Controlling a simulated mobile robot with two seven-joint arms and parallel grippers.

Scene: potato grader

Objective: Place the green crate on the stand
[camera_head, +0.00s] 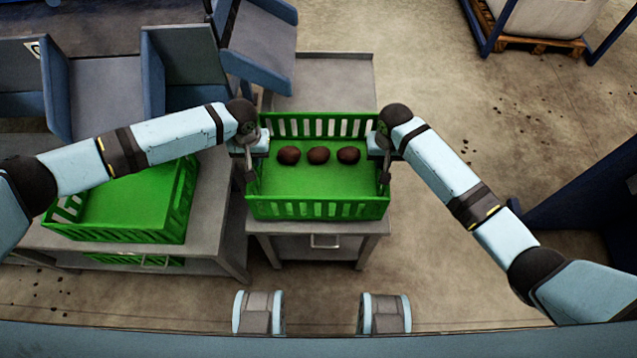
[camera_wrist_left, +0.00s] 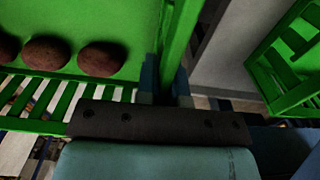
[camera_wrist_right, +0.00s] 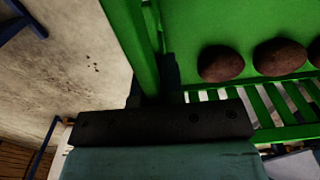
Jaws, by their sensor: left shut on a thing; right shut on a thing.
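A green crate (camera_head: 316,209) with slatted walls holds three brown potatoes (camera_head: 318,156) in the head view. It appears over a grey metal stand (camera_head: 335,246); I cannot tell whether it touches the top. My left gripper (camera_head: 250,172) is shut on the crate's left wall, and that wall shows between the fingers in the left wrist view (camera_wrist_left: 172,60). My right gripper (camera_head: 383,172) is shut on the right wall, which also shows in the right wrist view (camera_wrist_right: 134,45). The crate looks about level.
A second green crate (camera_head: 118,236), empty, sits on a grey table (camera_head: 228,215) at the left. Blue-grey chutes (camera_head: 185,60) stand at the back left. A pallet (camera_head: 530,40) with a white sack is at the back right. Bare floor (camera_head: 480,130) lies to the right.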

